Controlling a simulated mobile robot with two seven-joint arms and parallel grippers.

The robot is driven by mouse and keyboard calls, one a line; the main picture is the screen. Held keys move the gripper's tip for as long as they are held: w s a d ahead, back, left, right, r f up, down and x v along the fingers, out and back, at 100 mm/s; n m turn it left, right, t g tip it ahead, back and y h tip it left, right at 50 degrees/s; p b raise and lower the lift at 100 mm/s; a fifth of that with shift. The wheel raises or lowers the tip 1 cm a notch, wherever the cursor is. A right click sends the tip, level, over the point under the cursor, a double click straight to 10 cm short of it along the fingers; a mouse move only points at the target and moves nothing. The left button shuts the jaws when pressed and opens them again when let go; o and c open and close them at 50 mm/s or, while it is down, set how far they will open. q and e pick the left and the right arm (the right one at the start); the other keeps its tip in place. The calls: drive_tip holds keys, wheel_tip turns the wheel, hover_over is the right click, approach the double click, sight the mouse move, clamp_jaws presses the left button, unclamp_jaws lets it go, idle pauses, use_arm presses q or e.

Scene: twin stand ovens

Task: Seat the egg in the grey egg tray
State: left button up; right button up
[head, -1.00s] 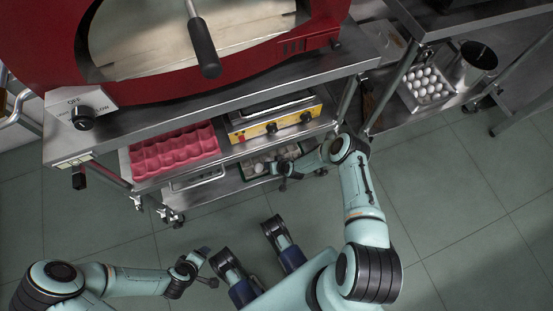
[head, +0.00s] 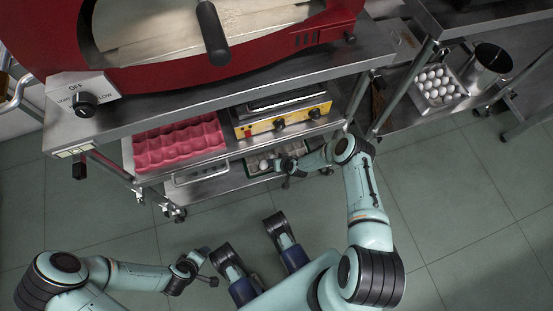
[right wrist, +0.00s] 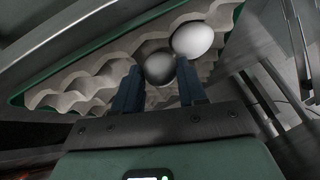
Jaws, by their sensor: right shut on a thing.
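The grey egg tray (right wrist: 75,85) lies in a green-rimmed holder on the low shelf and fills the upper part of the right wrist view. My right gripper (right wrist: 158,84) has its two blue fingers on either side of a shaded egg (right wrist: 158,66) and is shut on it. This egg is over the tray's cups; I cannot tell whether it touches them. A second, white egg (right wrist: 193,39) sits just beyond it to the right. In the head view my right arm reaches under the oven stand, its gripper partly hidden. My left gripper (head: 204,268) hangs over the floor, away from the shelf; its jaws are unclear.
Above the low shelf, a pink egg tray (head: 178,145) and a yellow-fronted appliance (head: 283,122) stand on the middle shelf. The red oven (head: 270,50) is on top. A crate of white eggs (head: 435,84) and a metal pot (head: 487,65) stand at right. Floor is clear.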

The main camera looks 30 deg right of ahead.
use_arm(q)
drive_tip(key=shift+f, duration=0.3)
use_arm(e)
drive_tip(key=shift+f, duration=0.3)
drive_tip(key=o, duration=0.8)
drive_tip(key=shift+s+r, duration=0.1)
drive_tip(key=shift+r, duration=0.1)
drive_tip(key=p+v, duration=0.1)
drive_tip(key=v, duration=0.2)
drive_tip(key=shift+r, duration=0.15)
use_arm(q)
drive_tip(key=s+d+r+g+h+p, duration=0.1)
drive_tip(key=s+d+r+p, duration=0.2)
drive_tip(key=r, duration=0.4)
drive_tip(key=shift+s+d+m+p, duration=0.2)
drive_tip(key=shift+s+m+p, duration=0.1)
drive_tip(key=shift+s+p, duration=0.2)
use_arm(e)
drive_tip(key=v, duration=0.9)
drive_tip(key=shift+s+r, duration=0.25)
drive_tip(key=shift+s, duration=0.05)
